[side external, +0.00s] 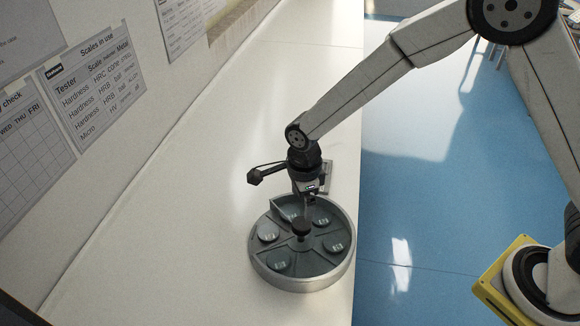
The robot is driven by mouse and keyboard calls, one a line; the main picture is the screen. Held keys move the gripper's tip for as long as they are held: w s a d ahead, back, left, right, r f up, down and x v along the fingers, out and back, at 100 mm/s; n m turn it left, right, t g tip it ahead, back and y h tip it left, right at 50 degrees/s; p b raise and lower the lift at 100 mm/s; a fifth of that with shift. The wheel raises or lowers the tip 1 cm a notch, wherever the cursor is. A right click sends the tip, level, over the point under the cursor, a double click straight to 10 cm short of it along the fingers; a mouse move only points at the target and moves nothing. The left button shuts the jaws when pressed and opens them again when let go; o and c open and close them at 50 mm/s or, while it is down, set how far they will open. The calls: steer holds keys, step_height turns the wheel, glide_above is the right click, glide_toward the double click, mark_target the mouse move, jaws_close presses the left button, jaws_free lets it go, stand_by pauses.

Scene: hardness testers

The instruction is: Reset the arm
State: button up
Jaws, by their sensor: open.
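My gripper (309,196) is at the end of my arm, pointing down over a round grey tray (302,284). Its fingers are small and dark in this view, and the gap between them is hard to make out. I see nothing held in it. A dark knob (301,228) stands at the tray's centre, just below and left of the gripper. I cannot tell whether the gripper touches anything.
The tray stands on a white bench (200,265), near its right edge. Blue floor (420,220) lies beyond that edge. A wall with printed sheets, one a tester scale table (92,80), borders the bench on the left. The bench is clear in front of and behind the tray.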

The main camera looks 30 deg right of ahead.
steer(key=shift+d+r, duration=0.1)
steer(key=shift+d, duration=0.05)
steer(key=shift+s+d+r+n, duration=0.15)
steer(key=shift+d+r+n, duration=0.15)
steer(key=shift+d+n, duration=0.25)
steer(key=s+d+r+n+t, duration=0.1)
steer(key=s+d+r+n, duration=0.2)
steer(key=s+d+n, duration=0.3)
steer(key=s+d+r+n+t, duration=0.1)
steer(key=s+d+r+n, duration=0.3)
steer(key=n, duration=1)
steer(key=shift+s+d+t, duration=0.3)
steer(key=shift+s+d, duration=1.2)
steer(key=shift+d, duration=1.3)
steer(key=w+a+f+n+g, duration=0.1)
steer(key=w+a+f+n, duration=0.1)
steer(key=w+a+n, duration=0.2)
steer(key=w+a+f+n, duration=0.3)
steer(key=w+a+n, duration=0.1)
steer(key=a+n, duration=0.2)
steer(key=w+a+f+n+g, duration=0.1)
steer(key=w+a+f+n, duration=0.2)
steer(key=w+a+n, duration=0.2)
steer(key=shift+w+a+g, duration=0.1)
steer(key=shift+a+g, duration=0.2)
steer(key=shift+a, duration=0.7)
